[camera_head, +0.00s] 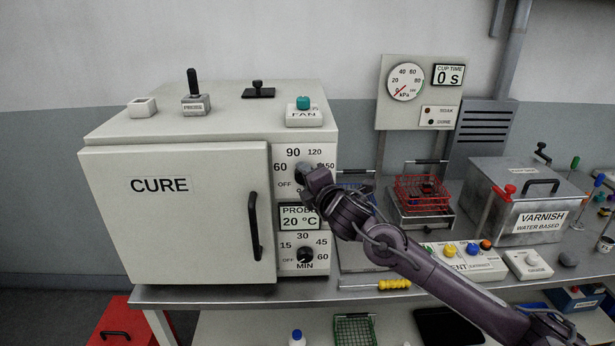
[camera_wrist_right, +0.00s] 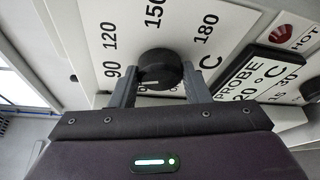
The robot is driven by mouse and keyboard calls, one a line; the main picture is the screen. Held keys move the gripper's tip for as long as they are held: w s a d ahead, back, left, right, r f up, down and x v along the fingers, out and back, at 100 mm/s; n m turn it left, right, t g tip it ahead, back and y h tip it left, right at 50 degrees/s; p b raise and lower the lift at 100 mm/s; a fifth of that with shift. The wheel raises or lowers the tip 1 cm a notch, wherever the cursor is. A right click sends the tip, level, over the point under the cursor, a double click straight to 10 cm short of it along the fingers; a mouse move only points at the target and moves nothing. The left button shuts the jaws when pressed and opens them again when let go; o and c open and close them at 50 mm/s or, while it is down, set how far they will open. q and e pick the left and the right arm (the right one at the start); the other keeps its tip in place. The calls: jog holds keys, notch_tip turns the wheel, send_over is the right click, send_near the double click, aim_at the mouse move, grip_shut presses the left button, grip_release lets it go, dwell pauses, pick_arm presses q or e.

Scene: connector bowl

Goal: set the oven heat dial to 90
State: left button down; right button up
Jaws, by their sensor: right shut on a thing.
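The oven's heat dial (camera_head: 299,173) is a black round knob on a white panel marked OFF, 60, 90, 120 and 150, at the right of the oven front. In the right wrist view the dial (camera_wrist_right: 160,68) sits between my fingertips, with 90, 120, 150 and 180 printed around it. A short white line on the knob lies on its lower left part and points roughly toward the 90 side; its exact reading is unclear. My right gripper (camera_wrist_right: 158,84) is shut on the dial and hides part of it in the head view. My left gripper is not in view.
The CURE oven door (camera_head: 170,225) is closed. Below the dial are a PROBE display (camera_head: 298,217) reading 20 °C and a MIN timer dial (camera_head: 304,255). A red wire basket (camera_head: 421,191) and a varnish tank (camera_head: 540,200) stand to the right.

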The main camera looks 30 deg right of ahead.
jog(key=shift+n+g, duration=0.3)
jog(key=shift+n, duration=0.3)
jog(key=o, duration=1)
jog(key=shift+c, duration=0.2)
jog(key=b+v, duration=0.1)
jog(key=v, duration=0.6)
jog(key=shift+s+b, duration=0.4)
jog(key=shift+a+r, duration=0.1)
